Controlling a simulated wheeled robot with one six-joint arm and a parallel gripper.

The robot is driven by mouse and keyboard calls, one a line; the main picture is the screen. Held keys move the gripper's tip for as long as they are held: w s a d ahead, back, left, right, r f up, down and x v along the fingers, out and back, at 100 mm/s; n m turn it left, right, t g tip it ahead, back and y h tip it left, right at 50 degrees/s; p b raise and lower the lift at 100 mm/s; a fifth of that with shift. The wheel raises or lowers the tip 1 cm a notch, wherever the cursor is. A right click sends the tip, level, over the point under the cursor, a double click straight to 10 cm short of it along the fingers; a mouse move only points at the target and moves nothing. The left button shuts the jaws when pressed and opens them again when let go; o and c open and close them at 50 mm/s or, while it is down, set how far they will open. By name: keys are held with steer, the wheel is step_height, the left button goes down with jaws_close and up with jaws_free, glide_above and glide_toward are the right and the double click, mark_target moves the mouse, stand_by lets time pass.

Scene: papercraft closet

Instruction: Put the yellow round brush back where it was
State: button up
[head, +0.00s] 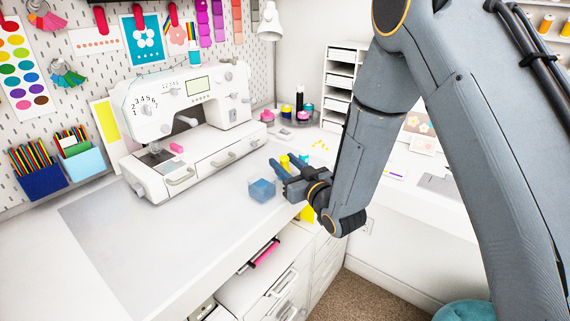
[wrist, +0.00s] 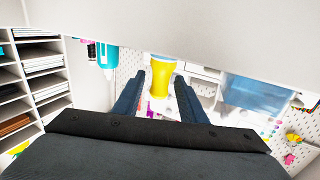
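My gripper (head: 277,172) reaches over the white table, its two fingers apart and pointing left toward the sewing machine. In the wrist view my gripper (wrist: 159,76) is open, with a yellow rounded thing (wrist: 162,72) showing between the fingers and gaps on both sides. It looks like the yellow round brush, but I cannot make out bristles. In the head view a small yellow thing (head: 284,162) shows just behind the fingers, partly hidden by them. Another yellow patch (head: 306,213) shows below my gripper at the table's front edge; I cannot tell what it is.
A translucent blue box (head: 262,190) stands left of my gripper. A teal bottle (wrist: 106,60) stands near the yellow thing. The sewing machine (head: 190,125) is farther left. A drawer (head: 262,268) is open below the table edge. The table's left front (head: 150,240) is clear.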

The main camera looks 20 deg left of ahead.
steer(key=b+v, duration=0.4)
steer(key=v, duration=0.8)
steer(key=shift+r, duration=0.2)
steer(key=d+f+m+g+h, duration=0.2)
steer(key=d+f+h, duration=0.25)
steer(key=d, duration=0.45)
steer(key=d+f+m+g+h, duration=0.25)
steer(key=d+h, duration=0.35)
steer(key=d, duration=0.4)
steer(key=s+d+m+g+h, duration=0.1)
steer(key=s+d+m+g, duration=0.1)
steer(key=s+d, duration=0.3)
steer(key=s+d+m+g+h, duration=0.1)
steer(key=s+d+g, duration=0.4)
steer(key=s, duration=0.6)
steer(key=shift+s+d+m, duration=0.2)
steer(key=shift+m, duration=0.55)
